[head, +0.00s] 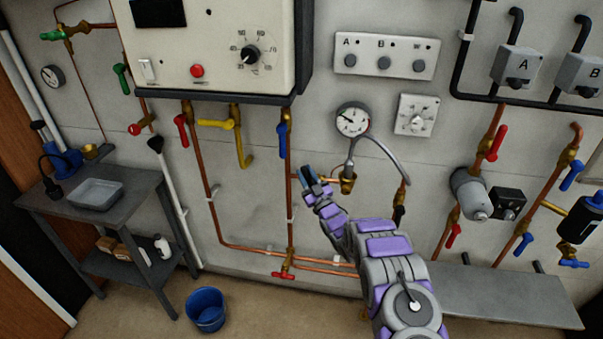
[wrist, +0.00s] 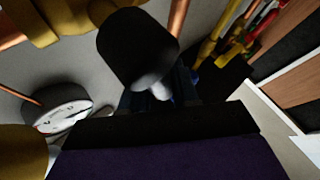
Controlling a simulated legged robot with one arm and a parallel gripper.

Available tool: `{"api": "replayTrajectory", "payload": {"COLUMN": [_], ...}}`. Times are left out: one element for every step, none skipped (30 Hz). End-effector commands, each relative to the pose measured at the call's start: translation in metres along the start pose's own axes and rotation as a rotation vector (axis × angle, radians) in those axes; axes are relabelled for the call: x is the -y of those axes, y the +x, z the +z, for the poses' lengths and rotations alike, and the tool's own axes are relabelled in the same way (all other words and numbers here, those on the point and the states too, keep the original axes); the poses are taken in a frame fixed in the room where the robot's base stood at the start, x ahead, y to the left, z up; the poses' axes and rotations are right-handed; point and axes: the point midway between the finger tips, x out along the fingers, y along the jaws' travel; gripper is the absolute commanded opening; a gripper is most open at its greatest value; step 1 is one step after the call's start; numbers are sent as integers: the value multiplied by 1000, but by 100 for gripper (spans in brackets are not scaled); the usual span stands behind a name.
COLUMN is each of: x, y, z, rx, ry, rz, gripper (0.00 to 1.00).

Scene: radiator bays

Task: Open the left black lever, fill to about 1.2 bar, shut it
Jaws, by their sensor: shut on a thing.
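My gripper (head: 309,178) is at the left valve (head: 348,183) of the filling loop, below the round white gauge (head: 353,120). In the wrist view a thick black lever (wrist: 138,48) stands between my fingers, and my gripper is shut on it. In the head view my fingers hide most of this lever. The gauge also shows in the wrist view (wrist: 62,116), tilted. Its needle is too small to read surely. The right black lever (head: 398,214) hangs down at the right end of the grey hose (head: 384,150).
A white boiler (head: 215,45) hangs upper left, with red (head: 181,131), yellow (head: 240,145) and blue (head: 283,140) levers below. Copper pipes run close around my gripper. A bench (head: 500,295) stands lower right. A blue bucket (head: 206,308) stands on the floor.

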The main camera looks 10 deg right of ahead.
Motion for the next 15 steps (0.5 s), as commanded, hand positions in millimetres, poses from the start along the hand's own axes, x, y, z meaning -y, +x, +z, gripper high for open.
{"api": "replayTrajectory", "payload": {"x": [0,-1,-3,-3,-5,-6,-7,-8,-10,-10,-11,-12,-13,-14,-14], "y": [-3,-3,-4,-5,-6,-7,-8,-8,-9,-10,-10,-11,-12,-13,-13], "z": [1,0,0,0,0,0,-1,-1,-1,-1,-1,0,0,0,0], "rx": [-16,-30,-45,-57,-68,-84,-95,-106,-116,-124,-130,-138,-144,-149,-156], "ry": [31,46,66,81,94,112,124,135,149,159,168,179,187,193,201], "rz": [19,31,46,57,68,82,91,100,112,119,126,136,142,147,153], "gripper": [0,0,0,0,0,0,0,0,0,0,0,0,0,0,0]}}
